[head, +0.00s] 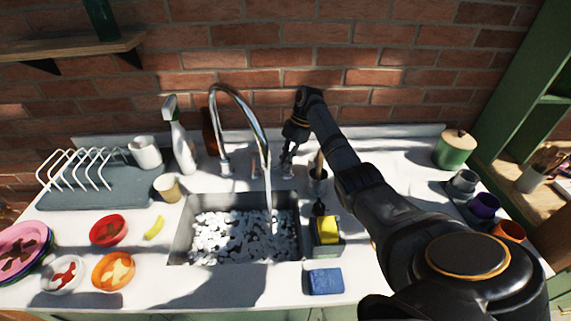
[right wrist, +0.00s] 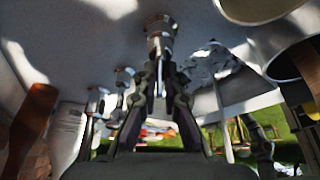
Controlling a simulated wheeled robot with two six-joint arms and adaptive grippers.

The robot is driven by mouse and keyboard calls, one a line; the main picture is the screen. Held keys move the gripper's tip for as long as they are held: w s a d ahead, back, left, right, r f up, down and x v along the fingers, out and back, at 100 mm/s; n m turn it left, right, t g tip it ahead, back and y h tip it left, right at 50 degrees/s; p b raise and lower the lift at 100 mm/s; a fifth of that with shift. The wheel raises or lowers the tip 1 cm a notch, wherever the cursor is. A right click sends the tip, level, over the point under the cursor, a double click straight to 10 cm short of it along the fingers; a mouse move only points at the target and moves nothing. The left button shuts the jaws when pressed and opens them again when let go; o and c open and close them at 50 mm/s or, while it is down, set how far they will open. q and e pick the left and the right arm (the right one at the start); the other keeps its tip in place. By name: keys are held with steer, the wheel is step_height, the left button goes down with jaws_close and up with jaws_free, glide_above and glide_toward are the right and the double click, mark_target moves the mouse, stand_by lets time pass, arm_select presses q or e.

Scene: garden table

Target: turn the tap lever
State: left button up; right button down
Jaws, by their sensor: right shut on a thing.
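The chrome tap (head: 243,95) arches over the sink (head: 183,232), and a stream falls from its spout into the basin. My right gripper (head: 289,150) is behind the sink, just right of the spout, at the tap's right-hand fitting. In the right wrist view, the right gripper's two fingers (right wrist: 161,82) close on the chrome tap lever (right wrist: 160,45), with its round base just beyond. In the head view the gripper mostly hides this lever. Another chrome fitting (head: 225,165) stands left of the spout. My left gripper is not in view.
White lumps, perhaps foam, fill the basin. A white spray bottle (head: 182,147) and a dish rack (head: 85,185) stand left. A caddy with a yellow sponge (head: 328,230) and a blue sponge (head: 325,281) lie right of the sink. A green pot (head: 454,150) stands far right.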

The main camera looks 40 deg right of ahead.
steer(key=shift+s+f+n+g+b, duration=0.1)
steer(key=shift+f+n+g+b, duration=0.1)
steer(key=shift+n+g+b, duration=0.45)
steer(key=shift+n, duration=0.35)
steer(key=c, duration=1.5)
jaws_free()
steer(key=shift+s+t, duration=0.1)
steer(key=shift+t, duration=0.15)
steer(key=shift+o, duration=0.2)
steer(key=shift+r, duration=0.1)
